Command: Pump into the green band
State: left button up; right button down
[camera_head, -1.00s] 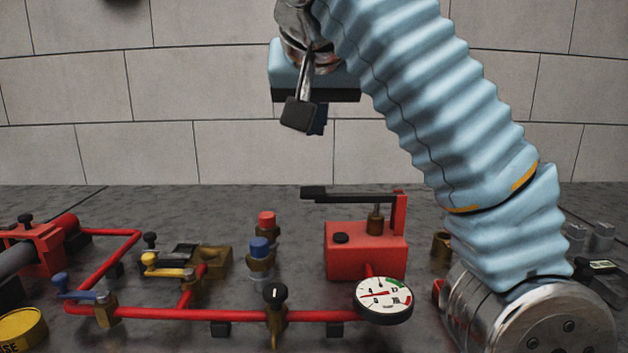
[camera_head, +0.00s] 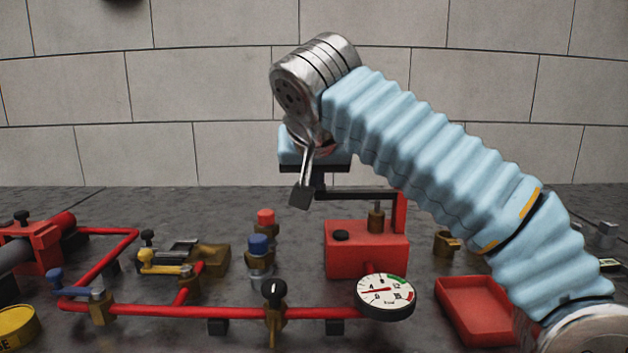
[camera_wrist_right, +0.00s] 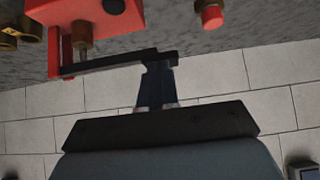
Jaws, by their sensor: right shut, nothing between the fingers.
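The red hand pump (camera_head: 362,250) stands on the floor. Its black lever (camera_head: 355,195) runs level to the left from a red post. My right gripper (camera_head: 302,196) is shut and empty, at the lever's left end. In the right wrist view, the fingertips (camera_wrist_right: 158,72) overlap the end of the lever (camera_wrist_right: 105,65); I cannot tell whether they touch. The round gauge (camera_head: 386,300) sits in front of the pump. Its red needle points left, away from the green band (camera_head: 396,281) at upper right. My left gripper is not in view.
A red pipe (camera_head: 160,311) runs left from the gauge, with a black-knobbed valve (camera_head: 275,295), a blue-handled valve (camera_head: 68,285) and a yellow-handled valve (camera_head: 160,266). Blue-capped (camera_head: 259,246) and red-capped (camera_head: 266,220) fittings stand left of the pump. A red tray (camera_head: 475,310) lies to the right.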

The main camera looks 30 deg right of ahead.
notch_tip(320, 180, down, 7)
jog(key=n+g+h+b, duration=0.1)
jog(key=h+b, duration=0.1)
jog(key=shift+a+g+h, duration=0.25)
jog(key=shift+g+h, duration=0.05)
jog(key=shift+w, duration=0.1)
jog(key=shift+r, duration=0.15)
